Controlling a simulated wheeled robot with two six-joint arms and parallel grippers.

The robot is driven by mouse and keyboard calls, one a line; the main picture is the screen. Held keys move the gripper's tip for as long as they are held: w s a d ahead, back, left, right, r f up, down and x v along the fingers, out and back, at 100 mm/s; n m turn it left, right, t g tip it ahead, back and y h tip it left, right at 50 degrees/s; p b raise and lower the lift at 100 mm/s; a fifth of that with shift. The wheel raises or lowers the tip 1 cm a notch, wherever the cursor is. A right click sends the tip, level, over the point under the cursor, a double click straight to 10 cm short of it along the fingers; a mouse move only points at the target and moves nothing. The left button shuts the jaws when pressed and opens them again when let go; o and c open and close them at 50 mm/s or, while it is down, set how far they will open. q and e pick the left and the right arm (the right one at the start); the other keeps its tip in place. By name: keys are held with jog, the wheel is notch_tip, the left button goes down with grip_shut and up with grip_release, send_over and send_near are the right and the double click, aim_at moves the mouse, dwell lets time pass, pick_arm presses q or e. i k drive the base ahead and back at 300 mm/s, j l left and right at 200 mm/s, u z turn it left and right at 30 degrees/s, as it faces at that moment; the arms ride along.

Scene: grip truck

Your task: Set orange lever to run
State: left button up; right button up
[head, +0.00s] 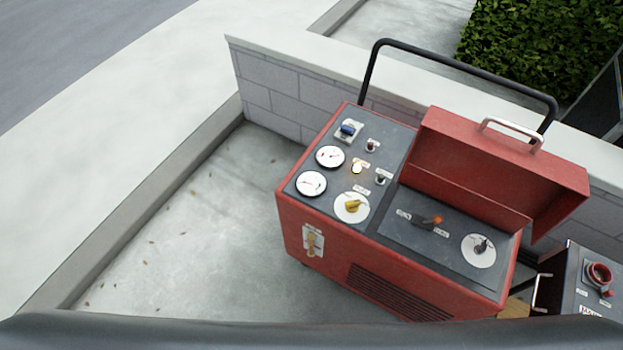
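The orange lever (437,220) sits on the dark right-hand panel of a red machine (330,237), under a raised red lid. Its orange tip points to the right, with a dark shaft to the left. Small white labels lie at both sides of it, the left one (404,213) and the right one (441,233); their words are too small to read surely. Neither of my grippers shows in the head view.
The open lid (490,160) with a silver handle stands behind the lever. A yellow knob (352,206), dials and switches fill the left panel. A black push bar (460,65) and low block wall (275,95) are behind. A dark box (590,285) stands right. Concrete at left is clear.

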aim_at(437, 219)
jog(key=z, duration=1.2)
